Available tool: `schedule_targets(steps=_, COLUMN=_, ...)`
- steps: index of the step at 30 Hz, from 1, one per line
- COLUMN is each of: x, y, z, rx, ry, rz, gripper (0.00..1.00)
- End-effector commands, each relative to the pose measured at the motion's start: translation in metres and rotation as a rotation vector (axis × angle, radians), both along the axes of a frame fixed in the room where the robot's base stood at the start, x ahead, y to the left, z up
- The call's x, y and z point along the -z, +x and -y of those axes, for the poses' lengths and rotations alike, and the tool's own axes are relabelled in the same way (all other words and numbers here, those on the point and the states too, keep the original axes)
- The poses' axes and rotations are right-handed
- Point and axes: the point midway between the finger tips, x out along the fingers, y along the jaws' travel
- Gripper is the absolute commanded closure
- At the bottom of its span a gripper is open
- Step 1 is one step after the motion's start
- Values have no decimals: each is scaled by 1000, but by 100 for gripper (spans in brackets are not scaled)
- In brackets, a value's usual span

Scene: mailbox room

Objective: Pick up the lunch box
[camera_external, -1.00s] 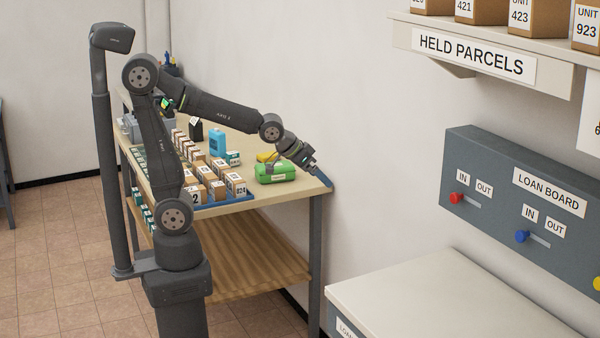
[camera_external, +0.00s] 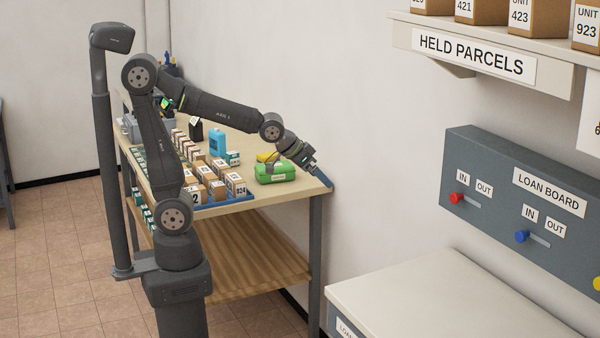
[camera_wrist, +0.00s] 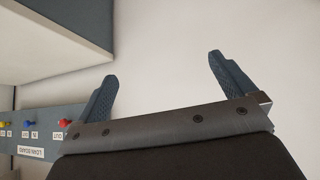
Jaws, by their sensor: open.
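The green lunch box (camera_external: 274,173) sits on the table (camera_external: 258,203) near its right end, with a yellow thing (camera_external: 267,157) just behind it. My gripper (camera_external: 322,179) is to the right of the lunch box at the table's right corner, apart from it and pointing down to the right. In the wrist view my gripper's two blue fingers (camera_wrist: 165,82) are spread wide with nothing between them. That view shows mostly bare wall; the lunch box is not in it.
Several small labelled boxes (camera_external: 218,190) stand left of the lunch box, some in a blue tray (camera_external: 228,205). A light blue container (camera_external: 217,143) is behind. The wall is close beyond my gripper. A loan board (camera_external: 520,200) and white counter (camera_external: 440,300) are at right.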

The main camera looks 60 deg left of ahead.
Motion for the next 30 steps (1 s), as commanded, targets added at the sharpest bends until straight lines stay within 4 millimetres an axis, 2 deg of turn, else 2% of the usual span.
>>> schedule_targets(steps=9, x=0, y=2, z=-2, rx=-11, ry=-5, rz=-4, gripper=0)
schedule_targets(steps=11, x=0, y=7, z=-7, rx=-45, ry=-19, rz=-14, gripper=0)
schedule_targets(steps=14, x=0, y=23, z=-27, rx=-169, ry=-79, rz=-50, gripper=0)
schedule_targets(steps=17, x=1, y=48, z=-62, rx=-375, ry=-179, rz=-105, gripper=0)
schedule_targets(steps=21, x=3, y=81, z=-123, rx=-707, ry=-350, rz=-178, gripper=0)
schedule_targets(steps=26, x=9, y=108, z=-200, rx=-1086, ry=-555, rz=-242, gripper=0)
schedule_targets(steps=30, x=16, y=120, z=-273, rx=-1410, ry=-740, rz=-280, gripper=0)
